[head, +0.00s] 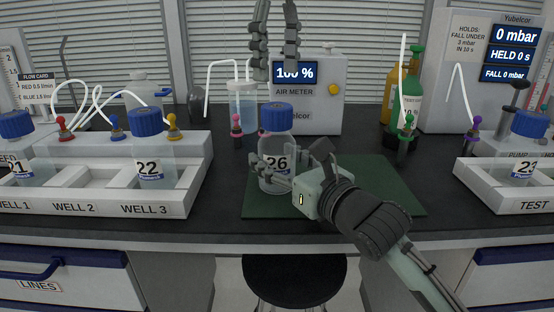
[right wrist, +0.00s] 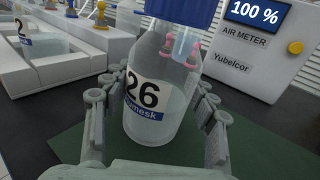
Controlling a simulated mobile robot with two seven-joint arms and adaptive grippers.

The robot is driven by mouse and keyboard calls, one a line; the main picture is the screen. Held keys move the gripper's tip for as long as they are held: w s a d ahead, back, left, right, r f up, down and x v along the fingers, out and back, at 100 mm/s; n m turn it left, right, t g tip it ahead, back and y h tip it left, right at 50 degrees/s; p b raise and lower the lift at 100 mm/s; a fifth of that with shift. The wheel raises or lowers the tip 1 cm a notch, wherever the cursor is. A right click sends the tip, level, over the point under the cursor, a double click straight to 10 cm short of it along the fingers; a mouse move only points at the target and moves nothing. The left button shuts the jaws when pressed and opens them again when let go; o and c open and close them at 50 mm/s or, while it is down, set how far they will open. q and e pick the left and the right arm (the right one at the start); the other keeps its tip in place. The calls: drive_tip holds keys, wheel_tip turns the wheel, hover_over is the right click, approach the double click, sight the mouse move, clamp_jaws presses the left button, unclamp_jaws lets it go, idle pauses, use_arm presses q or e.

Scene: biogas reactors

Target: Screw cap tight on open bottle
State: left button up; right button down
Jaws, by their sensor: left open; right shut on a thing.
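Bottle 26 (head: 268,146) stands upright on the green mat (head: 390,191), clear with a numbered label. A blue cap (head: 276,117) sits on its mouth; I cannot tell how tight it is. My right gripper (head: 288,170) is shut around the bottle's body. In the right wrist view, its fingers flank bottle 26 (right wrist: 155,105) on both sides, and the lower part of the blue cap (right wrist: 184,10) shows at the top edge. My left gripper (head: 276,72) is open and empty, its two fingers hanging above the cap, apart from it.
The air meter (head: 318,112) reading 100 % stands behind the bottle. The white well rack (head: 100,205) with bottles 21 and 22 (head: 148,168) is at left. The TEST rack (head: 500,200) with a bottle is at right. The mat's right part lies under my right arm.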

sight(277, 109)
use_arm(q)
drive_tip(key=shift+n, duration=1.1)
drive_tip(key=shift+f, duration=4)
